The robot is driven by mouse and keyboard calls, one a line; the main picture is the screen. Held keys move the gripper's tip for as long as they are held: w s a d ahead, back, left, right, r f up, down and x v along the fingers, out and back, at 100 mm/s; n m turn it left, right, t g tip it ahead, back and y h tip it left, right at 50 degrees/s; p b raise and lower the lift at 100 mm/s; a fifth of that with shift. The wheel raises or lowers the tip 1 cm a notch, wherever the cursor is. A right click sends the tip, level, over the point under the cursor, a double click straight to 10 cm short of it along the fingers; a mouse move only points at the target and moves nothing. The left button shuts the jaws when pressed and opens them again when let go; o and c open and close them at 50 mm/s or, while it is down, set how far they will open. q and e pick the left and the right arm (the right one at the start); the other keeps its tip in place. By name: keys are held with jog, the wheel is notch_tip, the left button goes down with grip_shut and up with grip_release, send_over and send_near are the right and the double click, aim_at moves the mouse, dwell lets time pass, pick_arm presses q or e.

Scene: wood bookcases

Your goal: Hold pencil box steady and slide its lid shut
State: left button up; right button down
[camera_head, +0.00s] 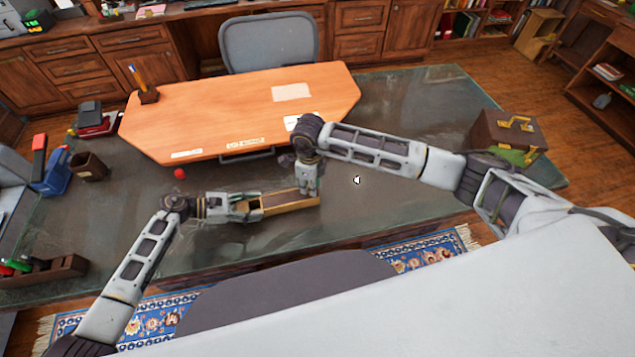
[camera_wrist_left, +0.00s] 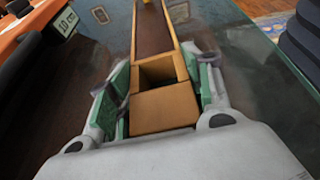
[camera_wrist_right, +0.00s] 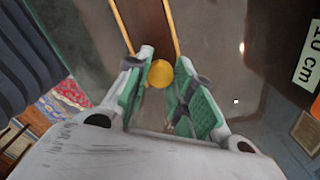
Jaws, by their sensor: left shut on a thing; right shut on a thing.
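The pencil box (camera_head: 290,207) is a long, narrow light-wood box lying on the glass desk. In the left wrist view, its dark brown sliding lid (camera_wrist_left: 153,35) covers the far part. An open gap (camera_wrist_left: 160,70) shows between the lid and the plain wood end block (camera_wrist_left: 165,105). My left gripper (camera_head: 258,205) is shut on the box's left end, with green pads along both sides. My right gripper (camera_head: 307,192) points down at the right end. In the right wrist view it is shut on the lid's round yellow knob (camera_wrist_right: 160,74).
An orange board (camera_head: 240,105) lies behind the box, with a small red ball (camera_head: 180,173) near its front left edge. A dark pencil cup (camera_head: 90,167) stands left, and a brown case (camera_head: 508,130) far right. The glass around the box is clear.

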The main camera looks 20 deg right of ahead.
pick_arm(q)
jog(key=shift+s+d, duration=0.1)
jog(key=shift+d, duration=0.05)
pick_arm(e)
jog(key=shift+a, duration=0.25)
jog(key=c, duration=1.2)
grip_release()
jog(key=shift+o, duration=0.2)
jog(key=shift+d, duration=0.1)
jog(key=shift+r, duration=0.15)
jog(key=shift+r, duration=0.25)
notch_tip(320, 180, up, 11)
jog(key=shift+r, duration=0.1)
pick_arm(q)
jog(key=o, duration=1.3)
